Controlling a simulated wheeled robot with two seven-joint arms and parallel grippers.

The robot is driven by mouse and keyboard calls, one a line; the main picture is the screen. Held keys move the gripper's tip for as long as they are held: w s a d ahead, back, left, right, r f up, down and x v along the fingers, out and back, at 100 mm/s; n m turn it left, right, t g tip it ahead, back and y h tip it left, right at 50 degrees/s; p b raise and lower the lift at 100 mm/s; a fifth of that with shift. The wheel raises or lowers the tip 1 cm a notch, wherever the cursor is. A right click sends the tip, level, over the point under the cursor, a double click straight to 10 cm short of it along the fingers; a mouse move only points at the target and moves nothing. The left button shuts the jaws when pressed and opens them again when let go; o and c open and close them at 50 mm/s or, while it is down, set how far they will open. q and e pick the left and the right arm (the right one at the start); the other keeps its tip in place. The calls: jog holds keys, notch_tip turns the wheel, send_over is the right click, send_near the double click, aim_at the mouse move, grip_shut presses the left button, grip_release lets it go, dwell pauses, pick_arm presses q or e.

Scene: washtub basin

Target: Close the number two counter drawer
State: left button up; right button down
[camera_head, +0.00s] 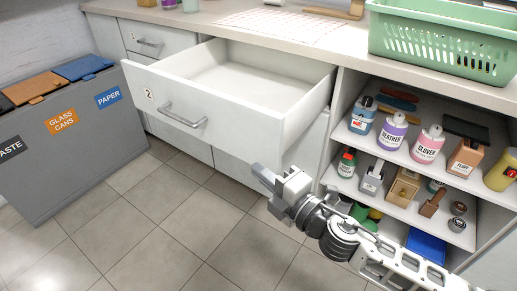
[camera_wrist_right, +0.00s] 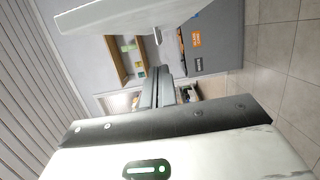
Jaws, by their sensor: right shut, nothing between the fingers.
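The number two drawer (camera_head: 174,94) is pulled well out of the counter in the head view. It is white and empty, with a "2" label and a grey bar handle (camera_head: 182,115) on its front. My right gripper (camera_head: 262,178) is shut and empty. In the head view it is in front of the counter, to the right of the drawer front and lower in the picture. I cannot tell how far apart they are. In the right wrist view the fingers (camera_wrist_right: 166,91) point away from the camera, and a white panel edge shows above them. My left gripper is not in view.
Open shelves (camera_head: 400,155) with bottles and small boxes are right of the drawer. A green basket (camera_head: 445,40) stands on the countertop (camera_head: 225,17). A grey recycling bin (camera_head: 70,135) stands at the left. The tiled floor (camera_head: 150,220) in front is clear.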

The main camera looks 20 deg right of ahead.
aim_at(260, 152)
jog(key=w, duration=0.6)
jog(key=shift+d+f, duration=0.1)
jog(key=shift+d, duration=0.25)
jog(key=shift+w+d, duration=0.25)
jog(key=shift+d, duration=0.15)
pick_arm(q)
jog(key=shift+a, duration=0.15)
pick_arm(e)
jog(key=shift+w+d, duration=0.1)
